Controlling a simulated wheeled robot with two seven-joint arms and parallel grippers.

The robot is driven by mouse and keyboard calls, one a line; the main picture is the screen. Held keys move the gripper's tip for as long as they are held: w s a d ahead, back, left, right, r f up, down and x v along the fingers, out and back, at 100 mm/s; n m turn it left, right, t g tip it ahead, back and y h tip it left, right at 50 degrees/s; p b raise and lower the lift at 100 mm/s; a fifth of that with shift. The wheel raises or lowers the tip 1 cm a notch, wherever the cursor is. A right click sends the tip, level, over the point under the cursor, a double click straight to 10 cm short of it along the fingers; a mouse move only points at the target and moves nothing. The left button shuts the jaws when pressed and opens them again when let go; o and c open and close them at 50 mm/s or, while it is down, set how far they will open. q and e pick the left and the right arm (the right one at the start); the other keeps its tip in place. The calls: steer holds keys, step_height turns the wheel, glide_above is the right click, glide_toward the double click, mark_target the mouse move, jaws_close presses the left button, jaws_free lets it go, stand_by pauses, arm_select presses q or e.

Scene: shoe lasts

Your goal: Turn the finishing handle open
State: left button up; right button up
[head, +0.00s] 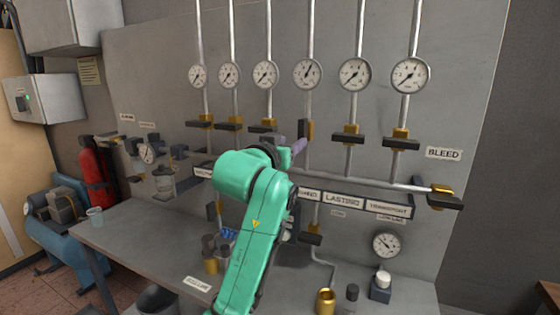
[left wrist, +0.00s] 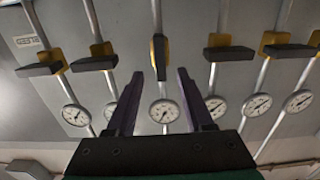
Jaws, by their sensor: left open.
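A wall panel bears a row of valves with dark lever handles under gauges. I cannot read a finishing label; the label strip (head: 343,200) is partly hidden by my arm. The fourth handle from the left (head: 303,128) stands upright along its pipe; it also shows in the left wrist view (left wrist: 160,58). The other handles of that row lie crosswise, such as the fifth (head: 348,138). My left gripper (head: 292,146) is open and empty just below the upright handle. In the left wrist view its fingers (left wrist: 160,74) stand either side of that handle's line, apart from it.
Gauges such as the fourth (head: 307,74) hang above the valves. A bleed valve handle (head: 444,201) sits at the right. Below, the bench (head: 130,238) carries a brass cup (head: 325,300) and small fittings. A red extinguisher (head: 92,174) stands at the left.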

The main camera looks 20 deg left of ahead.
arm_select(q)
steer(key=s+b, duration=0.1)
steer(key=s, duration=0.6)
steer(key=shift+a, duration=0.25)
arm_select(e)
step_height(320, 180, down, 2)
steer(key=shift+f, duration=0.25)
